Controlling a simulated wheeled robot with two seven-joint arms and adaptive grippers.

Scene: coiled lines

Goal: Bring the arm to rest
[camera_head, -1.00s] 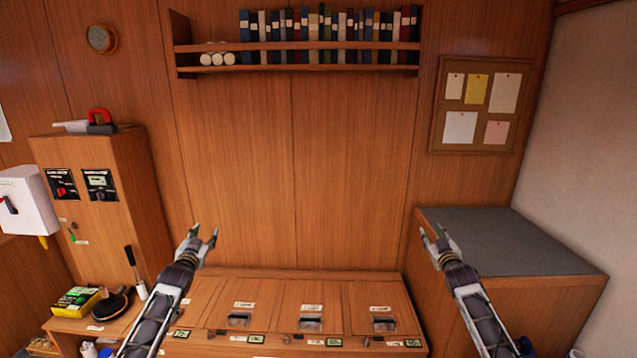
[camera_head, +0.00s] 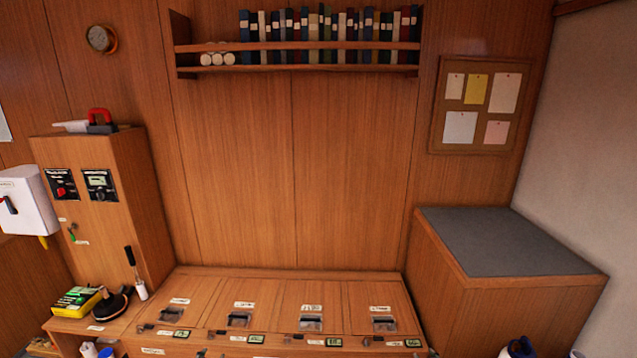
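Neither my left nor my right gripper shows in the head view, and no part of either arm is in the picture. The wooden bench (camera_head: 290,288) with several labelled lids and dark latches lies open to view along the bottom middle. No coiled line is clearly visible.
A tall wooden cabinet (camera_head: 133,205) with two dark panels stands at the left. A yellow box (camera_head: 75,302) and a round black tool (camera_head: 112,305) lie before it. A grey-topped cabinet (camera_head: 500,243) stands at the right. A bookshelf (camera_head: 297,58) hangs above; the middle wall is clear.

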